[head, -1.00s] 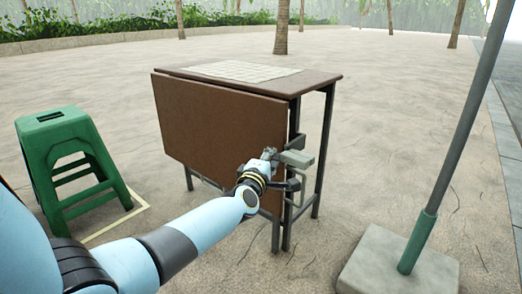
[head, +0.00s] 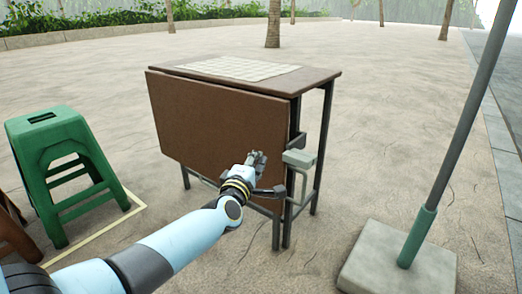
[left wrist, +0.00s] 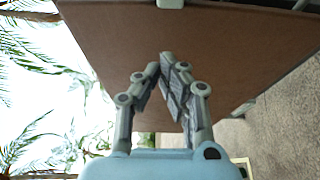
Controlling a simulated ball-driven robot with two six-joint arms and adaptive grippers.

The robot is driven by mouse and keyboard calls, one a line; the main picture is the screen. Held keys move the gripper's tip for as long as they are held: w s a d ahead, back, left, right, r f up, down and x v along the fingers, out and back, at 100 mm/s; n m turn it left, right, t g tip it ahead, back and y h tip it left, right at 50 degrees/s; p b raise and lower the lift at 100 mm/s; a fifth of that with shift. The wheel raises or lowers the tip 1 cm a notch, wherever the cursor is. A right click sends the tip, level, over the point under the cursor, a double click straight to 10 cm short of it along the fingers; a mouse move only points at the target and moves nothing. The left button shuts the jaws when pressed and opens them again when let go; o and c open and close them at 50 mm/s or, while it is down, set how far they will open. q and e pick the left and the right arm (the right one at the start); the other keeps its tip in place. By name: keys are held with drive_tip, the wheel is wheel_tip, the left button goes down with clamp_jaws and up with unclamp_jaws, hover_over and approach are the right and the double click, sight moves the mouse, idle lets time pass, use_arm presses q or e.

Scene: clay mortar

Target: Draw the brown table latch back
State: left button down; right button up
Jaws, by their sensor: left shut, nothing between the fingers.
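The brown table (head: 220,115) stands on dark metal legs, its front leaf hanging down at a slant. A pale grey-green latch block (head: 300,158) sits at the leaf's right edge, by the leg frame, with a bent rod below it. My left gripper (head: 257,157) is in front of the leaf, a little left of the latch, and apart from it in the picture. In the left wrist view its fingers (left wrist: 168,62) are closed together and empty, against the brown leaf behind. A pale piece shows at that view's top edge; I cannot tell if it is the latch. My right gripper is not seen.
A green stool (head: 62,165) stands at the left, with part of a brown object beside it at the picture's edge. A pole in a square concrete base (head: 400,265) stands at the right. Sandy ground between table and base is free.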

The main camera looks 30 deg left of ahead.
use_arm(q)
drive_tip(key=shift+p+v, duration=0.45)
drive_tip(key=shift+v, duration=2.2)
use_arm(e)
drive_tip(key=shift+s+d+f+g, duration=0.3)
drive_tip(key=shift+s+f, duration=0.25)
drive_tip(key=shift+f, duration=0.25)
use_arm(q)
drive_tip(key=shift+a+f, duration=0.15)
